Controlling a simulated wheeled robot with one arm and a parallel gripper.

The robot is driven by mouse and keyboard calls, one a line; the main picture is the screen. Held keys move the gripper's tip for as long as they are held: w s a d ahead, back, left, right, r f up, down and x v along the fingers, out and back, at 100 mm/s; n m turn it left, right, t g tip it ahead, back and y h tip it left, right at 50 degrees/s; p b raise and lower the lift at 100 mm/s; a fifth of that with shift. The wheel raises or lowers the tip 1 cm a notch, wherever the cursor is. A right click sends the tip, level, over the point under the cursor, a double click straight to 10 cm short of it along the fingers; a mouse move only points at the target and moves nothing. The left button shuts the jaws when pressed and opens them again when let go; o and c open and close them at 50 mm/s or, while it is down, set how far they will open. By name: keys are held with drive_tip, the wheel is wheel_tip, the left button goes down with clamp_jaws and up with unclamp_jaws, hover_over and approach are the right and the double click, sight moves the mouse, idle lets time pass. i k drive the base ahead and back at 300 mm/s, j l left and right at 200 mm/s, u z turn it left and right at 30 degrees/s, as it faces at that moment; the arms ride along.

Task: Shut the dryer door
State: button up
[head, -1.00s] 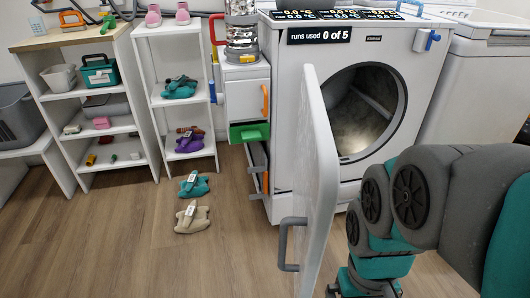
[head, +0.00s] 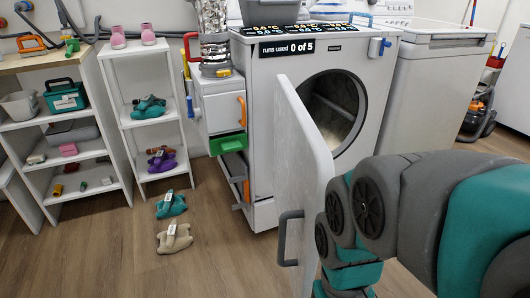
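The dryer (head: 375,72) is a white front-loader with a round dark opening (head: 328,105) and a metal drum inside. Its white door (head: 298,150) stands wide open, hinged on the left side of the opening and swung out toward me. A grey handle (head: 287,238) sits on the door's face that is turned to the left. My arm reaches in from the right, on the inner side of the door, and overlaps the door's right edge in the picture. I cannot tell whether it touches. My gripper is below the picture's bottom edge, out of view.
A narrow cabinet with an open green drawer (head: 228,143) stands left of the dryer. White shelves stand further left. Another white appliance (head: 432,90) is at right. The floor at front left is clear.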

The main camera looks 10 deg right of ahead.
sight(304, 164)
drive_tip(key=k+l, duration=0.65)
drive_tip(key=k, duration=0.15)
